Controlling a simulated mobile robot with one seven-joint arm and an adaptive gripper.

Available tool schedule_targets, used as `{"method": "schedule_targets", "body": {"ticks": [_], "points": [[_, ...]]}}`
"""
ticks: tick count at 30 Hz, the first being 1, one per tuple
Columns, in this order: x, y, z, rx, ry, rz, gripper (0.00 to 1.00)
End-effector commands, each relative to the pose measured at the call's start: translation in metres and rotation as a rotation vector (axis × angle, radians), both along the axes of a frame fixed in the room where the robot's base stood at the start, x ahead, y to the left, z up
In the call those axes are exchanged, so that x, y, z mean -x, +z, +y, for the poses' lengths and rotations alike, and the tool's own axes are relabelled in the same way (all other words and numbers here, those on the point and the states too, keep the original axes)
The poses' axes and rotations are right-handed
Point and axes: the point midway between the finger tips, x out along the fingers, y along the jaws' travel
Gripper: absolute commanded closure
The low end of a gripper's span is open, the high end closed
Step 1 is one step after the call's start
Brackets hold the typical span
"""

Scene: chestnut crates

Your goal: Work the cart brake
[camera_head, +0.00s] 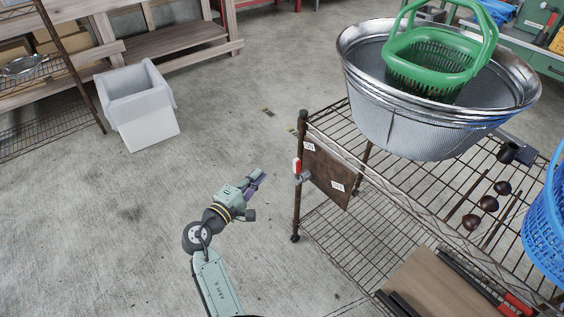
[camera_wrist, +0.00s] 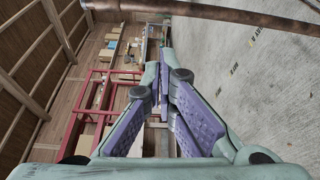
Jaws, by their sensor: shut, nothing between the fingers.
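The cart (camera_head: 335,213) is a wire-shelf cart with rusty brown posts, right of centre in the head view. A brown plate (camera_head: 327,177) with small white labels is fixed at its near-left end. A small red-tipped lever (camera_head: 297,167) on a grey mount sits at the plate's left edge, by the corner post; it looks like the brake. My gripper (camera_head: 259,177) is left of the lever, apart from it, pointing up and right. In the wrist view its purple-padded fingers (camera_wrist: 163,92) are closed together, with nothing between them. The lever is not identifiable in the wrist view.
A metal tub (camera_head: 420,130) holding a green basket (camera_head: 435,65) stands on the cart. Several dark knobs and a blue basket (camera_head: 546,235) are at its right. A white bin (camera_head: 140,105) stands on the floor at left. Concrete floor around my gripper is clear.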

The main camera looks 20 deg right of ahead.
Motion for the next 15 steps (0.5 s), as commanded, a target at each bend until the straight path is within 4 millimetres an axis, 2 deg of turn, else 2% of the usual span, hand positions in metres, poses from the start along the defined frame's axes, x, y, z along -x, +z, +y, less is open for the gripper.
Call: {"method": "schedule_targets", "body": {"ticks": [7, 15], "points": [[-0.007, 0.001, -0.008, 0.000, 0.000, -0.002, 1.00], [-0.040, 0.002, -0.049, -0.002, -0.001, -0.002, 1.00]]}}
